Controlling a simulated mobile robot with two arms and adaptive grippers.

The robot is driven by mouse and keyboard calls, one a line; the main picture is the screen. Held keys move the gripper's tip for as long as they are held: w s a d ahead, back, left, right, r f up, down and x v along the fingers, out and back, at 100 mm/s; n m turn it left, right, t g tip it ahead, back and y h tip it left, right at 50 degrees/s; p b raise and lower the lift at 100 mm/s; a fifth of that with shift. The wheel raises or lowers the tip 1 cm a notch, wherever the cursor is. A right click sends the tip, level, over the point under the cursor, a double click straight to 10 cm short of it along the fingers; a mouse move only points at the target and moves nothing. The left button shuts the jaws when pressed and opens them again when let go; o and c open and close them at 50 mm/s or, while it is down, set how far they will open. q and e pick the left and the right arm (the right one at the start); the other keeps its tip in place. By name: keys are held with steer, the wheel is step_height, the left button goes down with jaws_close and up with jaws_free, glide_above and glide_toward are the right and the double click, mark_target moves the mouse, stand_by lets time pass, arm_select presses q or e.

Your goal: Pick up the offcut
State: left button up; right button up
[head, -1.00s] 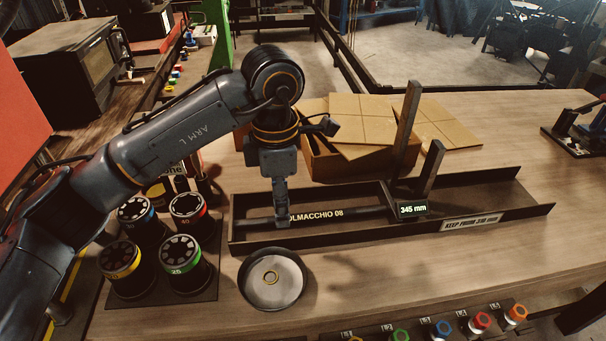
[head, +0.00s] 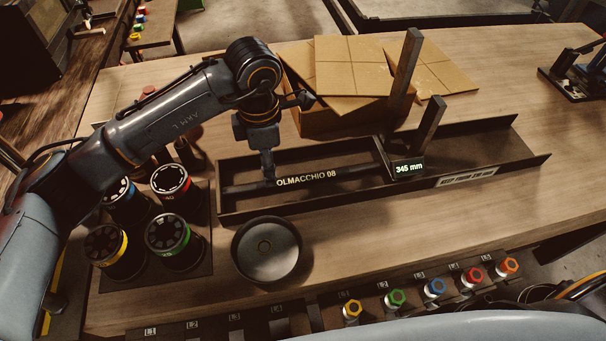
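The offcut appears to be the dark hose piece (head: 345,175) marked "OLMACCHIO 08", lying lengthwise in the left part of a long dark trough (head: 500,157). A small display (head: 408,169) at its right reads "345 mm". My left gripper (head: 268,178) points down into the trough, with its fingertips at the hose just left of the lettering. The fingers show edge-on, so I cannot tell whether they are closed on the hose or only beside it. My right gripper is not in view.
A round metal dish (head: 268,268) stands in front of the trough. Several colour-ringed dies (head: 168,235) stand at the left. A cardboard box (head: 325,118) is behind the trough, and two dark posts (head: 405,65) rise near it.

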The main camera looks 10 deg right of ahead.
arm_select(q)
steer(key=shift+s+a+f+p, duration=0.1)
steer(key=shift+f+p, duration=0.25)
steer(key=f+p, duration=0.2)
steer(key=f, duration=0.1)
steer(key=shift+s+a+f, duration=0.15)
steer(key=shift+a+f, duration=0.05)
steer(key=shift+f, duration=0.55)
jaws_close()
